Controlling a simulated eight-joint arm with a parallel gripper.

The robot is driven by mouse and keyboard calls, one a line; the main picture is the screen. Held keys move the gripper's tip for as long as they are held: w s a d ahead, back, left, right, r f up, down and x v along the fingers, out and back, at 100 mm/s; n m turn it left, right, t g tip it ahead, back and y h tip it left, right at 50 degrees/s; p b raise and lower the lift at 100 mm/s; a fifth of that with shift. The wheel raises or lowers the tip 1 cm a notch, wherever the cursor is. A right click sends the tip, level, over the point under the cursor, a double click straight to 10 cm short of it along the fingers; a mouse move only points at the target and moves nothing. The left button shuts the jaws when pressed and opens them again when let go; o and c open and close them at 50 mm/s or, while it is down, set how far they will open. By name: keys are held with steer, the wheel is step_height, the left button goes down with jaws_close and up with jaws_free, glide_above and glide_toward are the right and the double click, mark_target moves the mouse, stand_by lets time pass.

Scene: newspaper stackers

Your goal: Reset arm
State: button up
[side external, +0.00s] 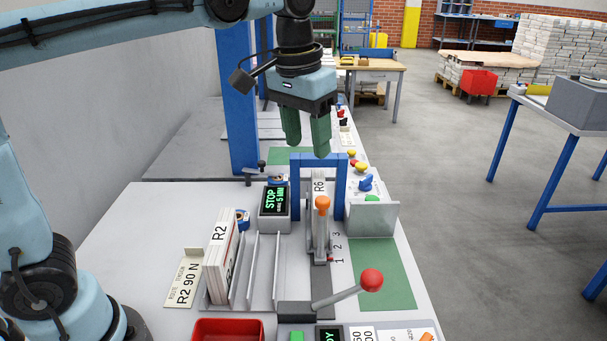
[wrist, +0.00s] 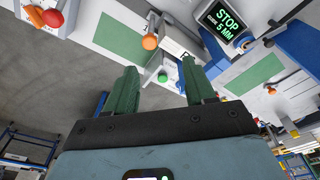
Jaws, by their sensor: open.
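My gripper (side external: 306,140) hangs above the far part of the workbench, over the blue frame (side external: 341,185). Its two green fingers point down, stand apart and hold nothing. In the wrist view my gripper (wrist: 160,90) also shows its fingers apart, with nothing between them. Below stands a lever with an orange knob (side external: 322,203), beside a bundle labelled R6 (side external: 319,184). A second lever with a red knob (side external: 371,281) lies at the bench front right. A display reading STOP 5 MM (side external: 275,201) stands left of the frame.
A rack (side external: 262,270) holds bundles labelled R2 (side external: 220,250) at its left; its other slots look empty. A card reading R2 90 N (side external: 184,280) lies beside it. A red bin (side external: 228,330) is at the front.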

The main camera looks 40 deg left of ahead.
steer(key=s+a+f+t, duration=0.5)
steer(key=s+a+f, duration=0.2)
steer(key=s+f, duration=0.2)
step_height(320, 180, down, 2)
steer(key=shift+s+f+t, duration=0.25)
steer(key=shift+t, duration=0.15)
